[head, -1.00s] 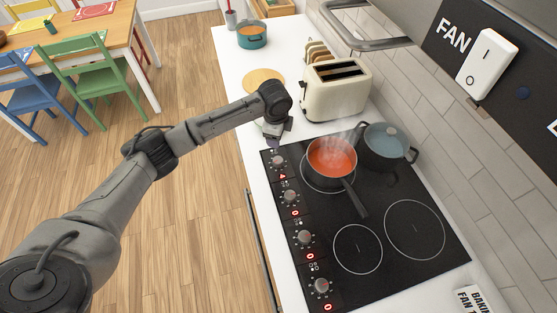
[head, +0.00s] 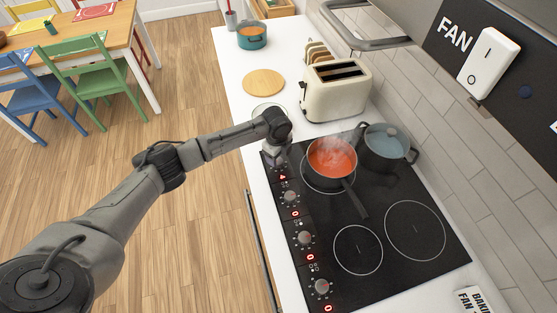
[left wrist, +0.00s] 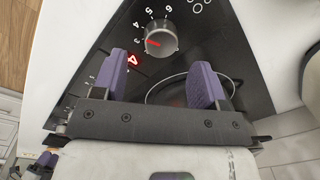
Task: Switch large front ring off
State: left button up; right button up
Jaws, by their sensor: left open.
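The black hob (head: 385,275) has a row of knobs along its left edge. An orange-red filled pot (head: 331,160) steams on a large ring beside the far end of that row. My left gripper (head: 275,157) is over the farthest knob and hides it in the head view. In the left wrist view my open left gripper (left wrist: 162,82) has its purple fingers apart, with a grey knob (left wrist: 160,40) with a red mark just beyond the tips. A red lit display (left wrist: 134,58) beside that knob seems to read 4.
A grey-blue pot (head: 385,146) stands at the back of the hob. A cream toaster (head: 335,90), a round wooden board (head: 263,83) and a teal pot (head: 252,36) stand beyond. Two rings are bare.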

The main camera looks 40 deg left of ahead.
aim_at(279, 161)
pick_arm(q)
jog(key=shift+w+f, duration=0.1)
jog(key=shift+f, duration=2.05)
pick_arm(e)
jog(key=shift+f, duration=0.1)
